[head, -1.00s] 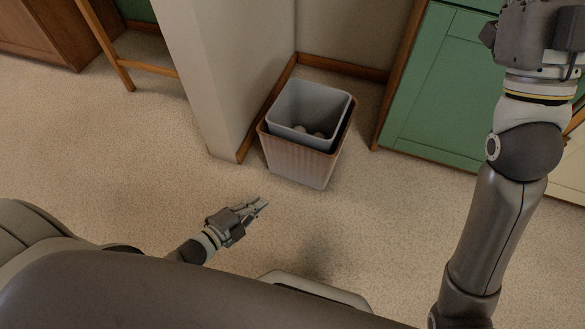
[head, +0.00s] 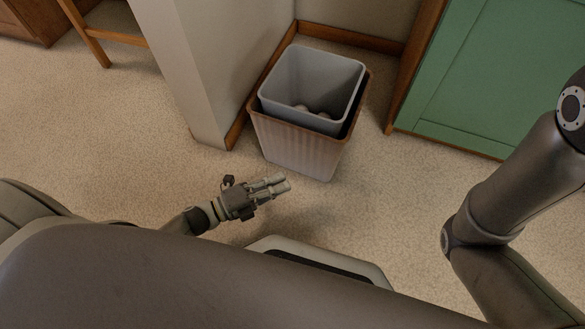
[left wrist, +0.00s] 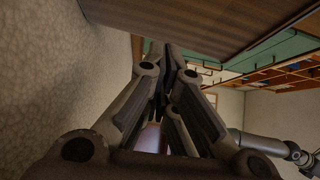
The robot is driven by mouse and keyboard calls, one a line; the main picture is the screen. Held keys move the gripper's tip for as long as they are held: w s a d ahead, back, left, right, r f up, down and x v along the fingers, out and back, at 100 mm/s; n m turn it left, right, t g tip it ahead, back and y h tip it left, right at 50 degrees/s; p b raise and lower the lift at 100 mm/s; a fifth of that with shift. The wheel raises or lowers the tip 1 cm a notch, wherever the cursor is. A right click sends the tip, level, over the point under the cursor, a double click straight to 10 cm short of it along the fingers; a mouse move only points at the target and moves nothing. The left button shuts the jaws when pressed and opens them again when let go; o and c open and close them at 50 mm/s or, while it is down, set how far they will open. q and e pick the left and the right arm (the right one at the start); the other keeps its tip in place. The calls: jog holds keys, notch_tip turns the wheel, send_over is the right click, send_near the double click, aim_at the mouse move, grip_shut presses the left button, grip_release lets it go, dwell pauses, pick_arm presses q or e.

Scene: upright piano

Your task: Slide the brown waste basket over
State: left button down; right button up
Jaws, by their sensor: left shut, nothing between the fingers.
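The brown waste basket (head: 300,148) stands upright on the carpet in the corner between the wall end and the green cabinet. A grey bin (head: 312,85) sits inside it, with several small round things at its bottom. My left gripper (head: 284,184) is shut and empty, low over the carpet just in front of the basket, apart from it in the head view. In the left wrist view, my left fingers (left wrist: 168,62) are together, and a brown ribbed surface, apparently the basket (left wrist: 190,22), fills the top. My right gripper is out of view; only my right arm shows.
A pale wall end (head: 185,70) with wooden baseboard stands left of the basket. A green cabinet (head: 480,75) is at the right. A wooden table leg (head: 90,40) is at the far left. Carpet (head: 90,150) is clear to the left.

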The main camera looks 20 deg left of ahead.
aim_at(310, 159)
pick_arm(q)
jog(key=w+b, duration=0.1)
jog(key=w, duration=0.1)
jog(key=w+d+b, duration=0.1)
jog(key=w, duration=0.1)
jog(key=w+d+b, duration=0.1)
jog(key=shift+w, duration=0.4)
